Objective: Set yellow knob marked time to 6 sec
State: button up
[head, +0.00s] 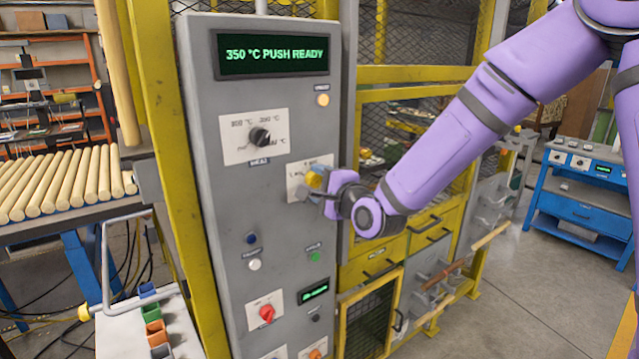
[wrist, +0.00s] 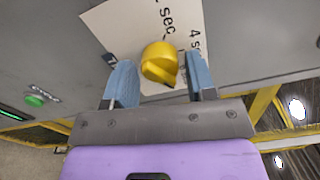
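The yellow knob (wrist: 159,63) sits on a white label plate (wrist: 110,22) in the wrist view. Parts of the printed text show there, "sec" and "4 s"; the rest is cut off or hidden. My gripper (wrist: 162,82) is open, with one blue finger on each side of the knob and a gap to each. In the head view the knob (head: 314,180) is partly covered by my gripper (head: 318,187), which is at the right side of the grey panel (head: 215,200). The knob's exact setting cannot be told.
The panel's display (head: 273,54) reads "350 °C PUSH READY". A black knob (head: 260,137) on another plate is above left. Blue (head: 251,238), white (head: 255,264) and green (head: 315,257) buttons and a red knob (head: 267,313) are below. Yellow frame posts flank the panel.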

jog(key=shift+o, duration=0.6)
jog(key=v, duration=1.1)
jog(key=shift+w, duration=0.1)
